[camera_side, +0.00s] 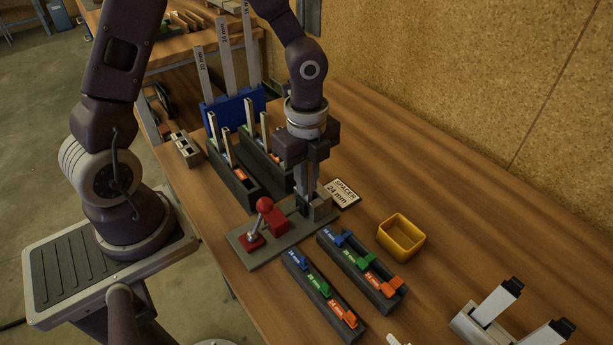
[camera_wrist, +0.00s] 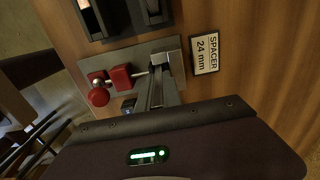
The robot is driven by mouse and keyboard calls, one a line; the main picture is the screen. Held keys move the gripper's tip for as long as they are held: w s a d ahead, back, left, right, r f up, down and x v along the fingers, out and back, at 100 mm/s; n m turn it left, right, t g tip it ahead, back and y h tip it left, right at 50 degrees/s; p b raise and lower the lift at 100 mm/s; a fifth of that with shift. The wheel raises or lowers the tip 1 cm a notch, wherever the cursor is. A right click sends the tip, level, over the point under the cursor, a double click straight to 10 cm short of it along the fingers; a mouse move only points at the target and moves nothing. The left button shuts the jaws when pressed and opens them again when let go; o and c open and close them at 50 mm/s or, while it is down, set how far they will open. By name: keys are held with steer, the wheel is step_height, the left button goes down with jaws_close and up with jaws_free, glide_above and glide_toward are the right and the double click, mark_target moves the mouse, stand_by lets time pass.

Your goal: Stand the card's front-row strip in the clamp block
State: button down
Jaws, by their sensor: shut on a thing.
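The card (camera_side: 343,194) reads "SPACER 24 mm" and lies flat on the bench beside the clamp plate; it also shows in the wrist view (camera_wrist: 206,53). The clamp block (camera_side: 323,212) stands at the right end of a grey base plate (camera_side: 258,247) with a red-knobbed toggle clamp (camera_side: 265,207). My gripper (camera_side: 308,188) points straight down over the clamp block and is shut on a narrow grey strip (camera_wrist: 156,90). The strip looks upright, its lower end at the block (camera_wrist: 174,63). Whether it is fully seated is hidden by the fingers.
Two dark racks (camera_side: 239,184) with upright strips and a blue rack (camera_side: 232,112) with tall strips stand behind. Two low racks (camera_side: 330,311) with blue, green and orange labelled pieces are in front. A yellow bin (camera_side: 401,238) sits right.

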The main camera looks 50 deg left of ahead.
steer(key=c, duration=1.4)
jaws_free()
steer(key=shift+c, duration=0.2)
step_height(320, 180, up, 7)
steer(key=s+a+r+n+t, duration=0.1)
steer(key=s+r+n+t, duration=0.4)
steer(key=s+r+n, duration=0.7)
steer(key=s+n, duration=0.3)
steer(key=n, duration=0.3)
steer(key=shift+a+r+t, duration=0.15)
steer(key=shift+r+t, duration=0.15)
steer(key=shift+r, duration=0.05)
